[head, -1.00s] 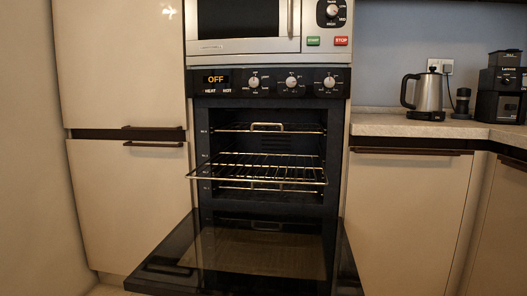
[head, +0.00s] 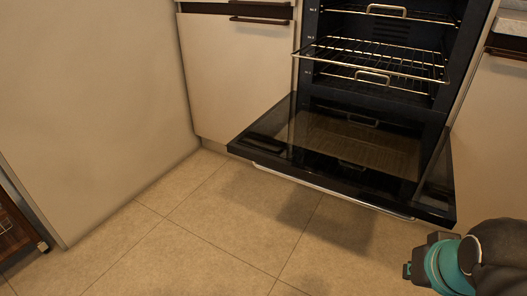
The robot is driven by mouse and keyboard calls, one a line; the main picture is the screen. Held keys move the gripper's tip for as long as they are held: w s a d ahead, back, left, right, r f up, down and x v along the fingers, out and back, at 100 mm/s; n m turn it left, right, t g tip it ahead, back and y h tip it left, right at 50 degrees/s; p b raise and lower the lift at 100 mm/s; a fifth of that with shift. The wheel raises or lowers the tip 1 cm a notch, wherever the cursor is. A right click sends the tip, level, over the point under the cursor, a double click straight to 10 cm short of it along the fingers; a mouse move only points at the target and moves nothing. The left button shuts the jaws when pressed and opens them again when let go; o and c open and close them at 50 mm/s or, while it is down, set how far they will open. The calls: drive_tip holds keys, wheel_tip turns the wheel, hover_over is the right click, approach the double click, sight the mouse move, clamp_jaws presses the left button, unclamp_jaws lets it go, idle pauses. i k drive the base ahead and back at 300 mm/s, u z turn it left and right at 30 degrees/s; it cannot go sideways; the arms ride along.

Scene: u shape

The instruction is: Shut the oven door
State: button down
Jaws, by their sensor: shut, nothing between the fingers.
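The oven door (head: 330,150) is open, hinged at the bottom and folded down, with its dark glass inner face up. A pale bar, seemingly the handle (head: 330,192), runs along its front lower edge above the floor. The oven (head: 385,60) stands open behind it, with a wire rack (head: 375,57) pulled partly out above the door. Part of my black and teal arm is at the lower right, in front of and apart from the door's right corner. My gripper's fingers do not show.
Pale cabinets stand left (head: 237,80) and right (head: 496,120) of the oven. A pale wall or panel (head: 90,90) is at the far left. The tiled floor (head: 230,225) in front of the door is clear. A brown wooden item (head: 15,232) is at the lower left edge.

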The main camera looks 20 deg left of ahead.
sight(430, 199)
drive_tip(key=z, duration=0.75)
drive_tip(key=k, duration=1.05)
drive_tip(key=u, duration=0.9)
